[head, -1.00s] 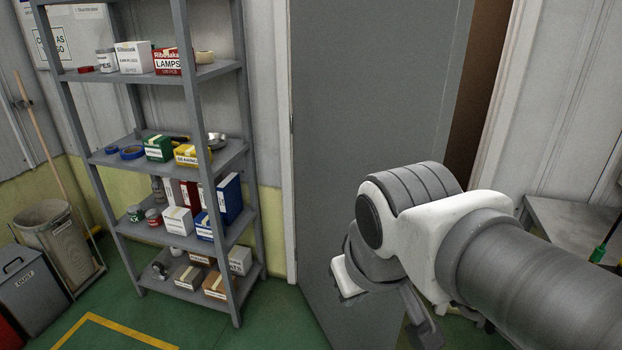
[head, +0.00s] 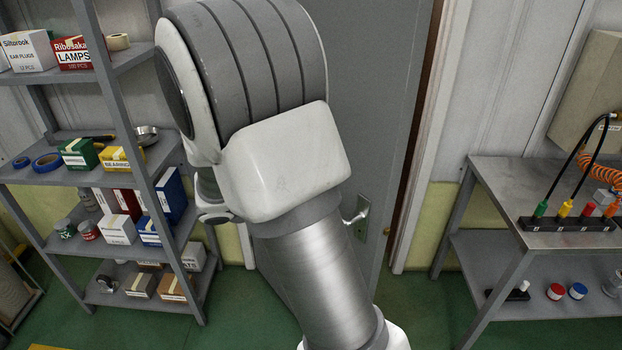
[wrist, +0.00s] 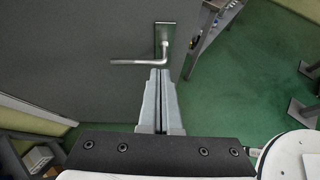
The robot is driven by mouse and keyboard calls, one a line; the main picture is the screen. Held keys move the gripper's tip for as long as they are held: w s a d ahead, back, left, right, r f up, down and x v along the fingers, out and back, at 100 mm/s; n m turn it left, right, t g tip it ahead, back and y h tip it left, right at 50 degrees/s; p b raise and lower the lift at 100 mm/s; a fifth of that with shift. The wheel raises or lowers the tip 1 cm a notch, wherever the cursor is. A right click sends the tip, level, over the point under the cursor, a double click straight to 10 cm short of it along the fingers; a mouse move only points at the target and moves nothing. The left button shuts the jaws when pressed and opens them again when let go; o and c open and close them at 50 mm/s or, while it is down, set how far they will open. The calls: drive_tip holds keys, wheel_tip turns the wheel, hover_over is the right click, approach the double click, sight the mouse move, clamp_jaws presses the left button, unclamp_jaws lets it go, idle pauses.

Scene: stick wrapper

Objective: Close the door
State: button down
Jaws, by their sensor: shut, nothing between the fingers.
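The grey door (head: 375,90) stands behind my arm in the head view, with a narrow dark gap (head: 412,160) along its right edge, so it is slightly ajar. Its lever handle (head: 357,215) shows just right of my arm. In the wrist view the door (wrist: 70,50) fills the upper left, and the metal handle (wrist: 150,61) lies just beyond my fingertips. My gripper (wrist: 157,72) is shut and empty, its tips close to the handle; I cannot tell whether they touch. In the head view my arm hides the gripper and the door's left part.
A grey shelf (head: 165,152) with boxes and tape stands left of the door. A metal workbench (head: 505,180) with a socket strip (head: 568,224) and cables stands to the right. Green floor (head: 420,310) is clear between door and bench.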

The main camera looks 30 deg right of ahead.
drive_tip(key=w+d+r+x, duration=0.1)
drive_tip(key=x, duration=1.2)
drive_tip(key=shift+w+d+r+n+p, duration=0.2)
drive_tip(key=shift+d+n+p, duration=0.1)
drive_tip(key=shift+n+p, duration=0.1)
drive_tip(key=shift+w+d, duration=0.1)
drive_tip(key=shift+d, duration=0.1)
